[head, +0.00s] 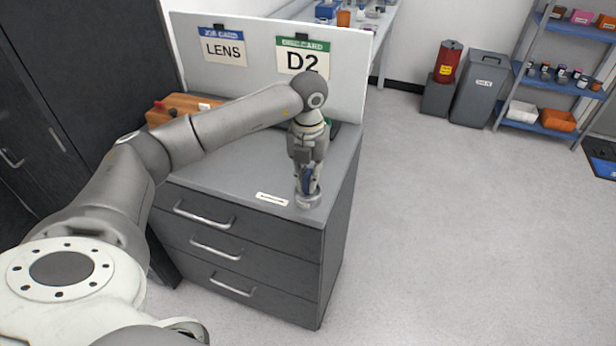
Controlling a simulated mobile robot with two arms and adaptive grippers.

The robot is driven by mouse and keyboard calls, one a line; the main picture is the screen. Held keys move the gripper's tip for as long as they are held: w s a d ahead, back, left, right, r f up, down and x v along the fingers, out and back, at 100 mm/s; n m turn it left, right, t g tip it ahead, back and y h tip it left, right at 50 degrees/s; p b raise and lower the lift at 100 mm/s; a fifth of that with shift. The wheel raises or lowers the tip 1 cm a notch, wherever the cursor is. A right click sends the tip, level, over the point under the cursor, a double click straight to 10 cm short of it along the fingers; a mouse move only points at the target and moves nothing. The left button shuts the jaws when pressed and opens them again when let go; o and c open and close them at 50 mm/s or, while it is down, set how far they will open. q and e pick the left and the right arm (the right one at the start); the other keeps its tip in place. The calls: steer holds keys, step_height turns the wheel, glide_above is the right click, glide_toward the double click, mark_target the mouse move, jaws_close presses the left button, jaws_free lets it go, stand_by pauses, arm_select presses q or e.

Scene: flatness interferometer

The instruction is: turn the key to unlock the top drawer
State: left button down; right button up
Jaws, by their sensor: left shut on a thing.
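The grey drawer cabinet (262,250) stands in front of me with three drawers, each with a metal bar handle. Its top drawer (250,228) looks closed. A round metal lock piece (308,203) sits at the front right corner of the cabinet top. My left gripper (307,187) points down right over it, its fingers shut on the key, which they mostly hide. A bit of blue shows between the fingers; I cannot tell whether it is the key. How far the key is turned cannot be seen. My right gripper is out of view.
A white label (272,198) lies on the cabinet top left of the lock. A board with LENS (223,50) and D2 (301,62) cards stands behind. A wooden box (180,106) sits at the back left.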

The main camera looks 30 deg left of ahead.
arm_select(q)
steer(key=shift+m+b, duration=0.45)
steer(key=shift+m, duration=0.55)
steer(key=c, duration=1.4)
jaws_free()
steer(key=shift+o, duration=0.2)
step_height(320, 180, up, 12)
steer(key=shift+r, duration=0.1)
step_height(320, 180, up, 8)
steer(key=p, duration=0.6)
steer(key=shift+p, duration=0.4)
